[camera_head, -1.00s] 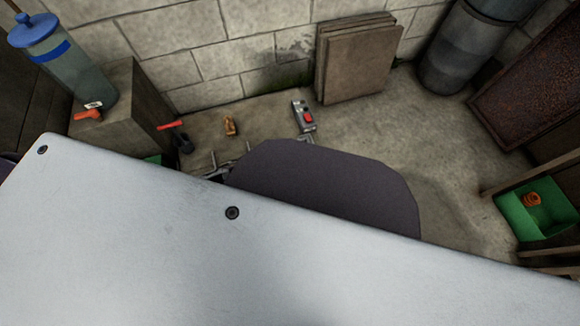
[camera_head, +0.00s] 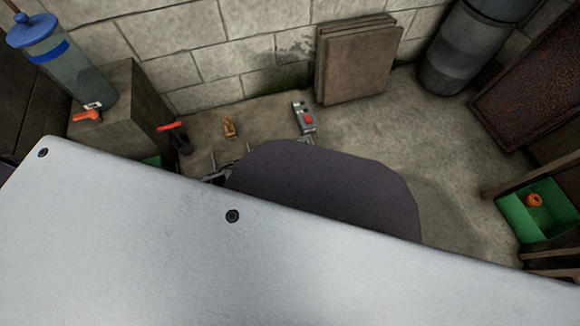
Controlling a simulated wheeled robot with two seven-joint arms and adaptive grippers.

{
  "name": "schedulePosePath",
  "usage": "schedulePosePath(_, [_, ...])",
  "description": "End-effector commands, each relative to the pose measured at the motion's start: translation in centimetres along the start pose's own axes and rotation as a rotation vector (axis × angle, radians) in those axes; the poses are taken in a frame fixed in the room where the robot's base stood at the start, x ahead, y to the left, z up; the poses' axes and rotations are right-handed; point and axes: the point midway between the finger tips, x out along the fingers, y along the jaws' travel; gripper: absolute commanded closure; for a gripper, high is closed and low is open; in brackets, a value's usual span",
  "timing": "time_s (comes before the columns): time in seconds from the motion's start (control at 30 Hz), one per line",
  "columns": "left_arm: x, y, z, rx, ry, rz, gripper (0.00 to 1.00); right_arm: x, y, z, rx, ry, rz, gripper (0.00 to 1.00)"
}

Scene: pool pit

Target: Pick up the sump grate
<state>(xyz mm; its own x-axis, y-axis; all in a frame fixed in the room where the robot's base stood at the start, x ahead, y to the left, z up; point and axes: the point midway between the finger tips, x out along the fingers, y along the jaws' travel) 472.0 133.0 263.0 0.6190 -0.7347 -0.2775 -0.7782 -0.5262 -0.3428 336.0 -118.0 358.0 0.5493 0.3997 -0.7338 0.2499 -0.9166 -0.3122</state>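I cannot make out the sump grate; a large pale panel and a dark rounded shape, seemingly parts of my own body, hide the floor in front. Small grey metal parts (camera_head: 215,177) show just above the panel's edge, left of the dark shape. They may be the tip of one of my grippers, but too little shows to tell which one or whether it holds anything. Thin dark prongs or lines (camera_head: 213,159) stand out on the floor just above them. No gripper is clearly visible.
A grey device with a red button (camera_head: 304,117) and a small brass piece (camera_head: 230,127) lie on the floor. Boards (camera_head: 357,62) lean on the block wall. A wooden box (camera_head: 125,100) stands left, a green bin (camera_head: 520,222) right. Middle-right floor is clear.

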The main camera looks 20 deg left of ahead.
Motion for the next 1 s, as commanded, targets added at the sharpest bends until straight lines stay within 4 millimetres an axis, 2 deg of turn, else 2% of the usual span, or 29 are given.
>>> schedulePosePath(0.73, [0.0, -0.1, -0.2, 0.001, 0.003, 0.000, 1.00, 0.1, 0.1, 0.4, 0.002, -0.007, 0.002, 0.60])
schedulePosePath(1.0, [-0.2, -0.4, -1.0, 0.001, 0.004, 0.000, 1.00, -0.4, 0.0, -0.1, -0.002, -0.009, 0.007, 0.60])
